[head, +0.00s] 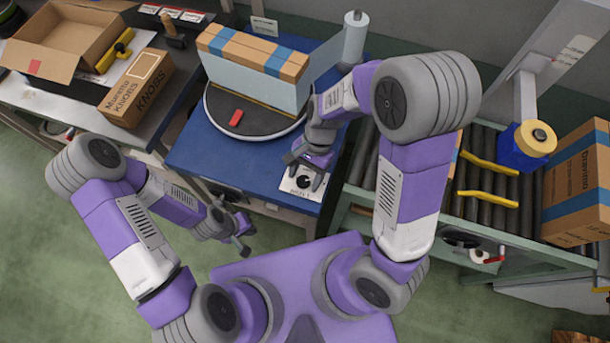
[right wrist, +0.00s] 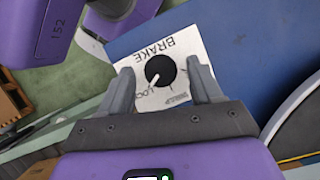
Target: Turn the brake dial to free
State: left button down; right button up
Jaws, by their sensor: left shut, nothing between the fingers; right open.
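The brake dial (right wrist: 160,70) is a round black knob on a white plate (right wrist: 183,46) lettered BRAKE and LOCK. Its white mark points to the lower left in the right wrist view, near the word LOCK. I cannot read a FREE label. In the head view the plate (head: 289,185) lies at the front right corner of the blue table. My right gripper (head: 306,172) is open over the plate, with one finger on each side of the dial and a gap to it on both sides. My left gripper (head: 246,239) is shut and empty, in front of the table.
The blue table (head: 215,150) carries a round turntable (head: 222,118) with a box being wrapped and a film roll (head: 354,38). A roller conveyor (head: 490,190) stands at right with a carton (head: 580,185). An open carton (head: 65,40) is at left.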

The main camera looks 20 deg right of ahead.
jog(key=c, duration=1)
jog(key=shift+c, duration=0.2)
